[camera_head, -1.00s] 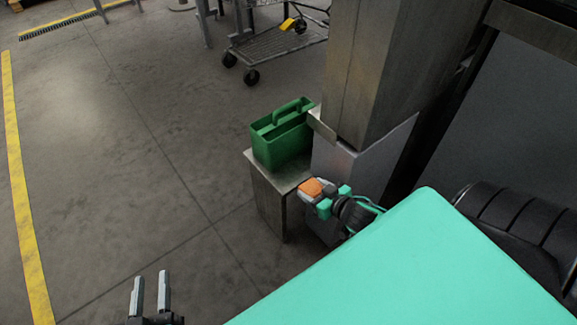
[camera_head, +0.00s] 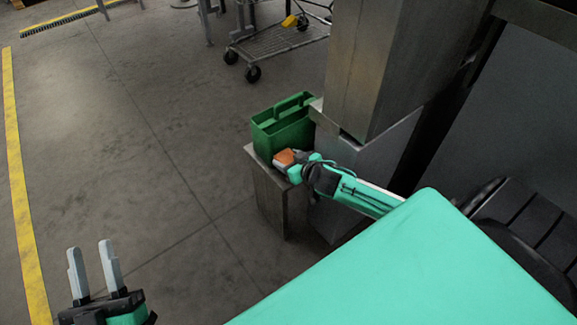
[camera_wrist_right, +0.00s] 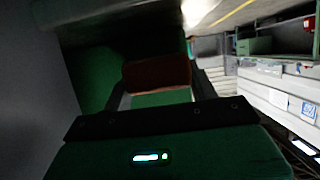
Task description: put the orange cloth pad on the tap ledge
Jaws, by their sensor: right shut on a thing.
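My right gripper (camera_head: 284,163) is shut on the orange cloth pad (camera_head: 285,157). It holds the pad close to the near side of a green caddy, over the top of a grey metal stand. In the right wrist view the pad (camera_wrist_right: 157,72) shows dark reddish between the fingers of the right gripper (camera_wrist_right: 155,85). I cannot tell whether the pad touches the stand or the caddy. My left gripper (camera_head: 91,270) is open and empty over the floor at the lower left. I cannot make out a tap in these views.
The green caddy (camera_head: 284,128) with a handle stands on the metal stand (camera_head: 268,187). A tall metal column (camera_head: 365,70) rises right beside it. A wire cart (camera_head: 280,45) stands behind. The floor (camera_head: 130,150) to the left is clear.

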